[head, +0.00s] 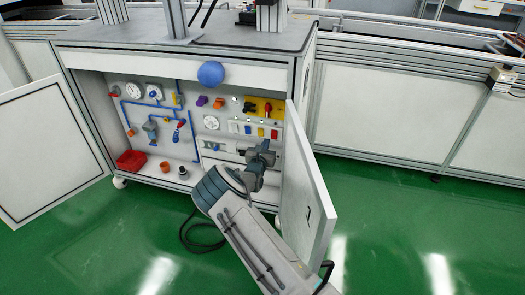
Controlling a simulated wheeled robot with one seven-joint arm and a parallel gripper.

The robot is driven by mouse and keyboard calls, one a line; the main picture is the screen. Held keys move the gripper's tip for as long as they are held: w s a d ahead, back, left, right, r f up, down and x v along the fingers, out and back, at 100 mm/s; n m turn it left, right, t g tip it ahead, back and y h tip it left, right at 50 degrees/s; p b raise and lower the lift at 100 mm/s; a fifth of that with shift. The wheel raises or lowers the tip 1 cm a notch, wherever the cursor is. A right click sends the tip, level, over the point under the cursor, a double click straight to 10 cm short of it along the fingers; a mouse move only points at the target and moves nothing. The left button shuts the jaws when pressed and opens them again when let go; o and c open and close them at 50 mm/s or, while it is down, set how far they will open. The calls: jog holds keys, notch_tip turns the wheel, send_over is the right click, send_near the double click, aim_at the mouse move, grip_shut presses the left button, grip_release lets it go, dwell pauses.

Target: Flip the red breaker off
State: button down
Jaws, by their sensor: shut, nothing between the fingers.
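A small red switch (274,134), which looks like the red breaker, sits at the right end of a row on the back panel inside the open cabinet. A yellow switch (261,132) is just left of it. Whether the red lever is up or down is too small to tell. My gripper (264,146) is shut and empty, reaching into the cabinet from below. In the picture its tip lies just under the red and yellow switches. I cannot tell whether it touches either one.
The open right door (305,190) stands close beside my arm. The left door (48,150) is swung wide. A yellow plate with a dark-red knob (266,108) is above the switches. Blue pipes (152,104) and a red bin (131,160) are at left. A blue ball (211,73) shows at the top edge.

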jog(key=p+v, duration=0.2)
jog(key=v, duration=0.5)
jog(key=shift+s+d+r, duration=0.2)
jog(key=shift+s+r, duration=0.15)
jog(key=shift+r, duration=0.15)
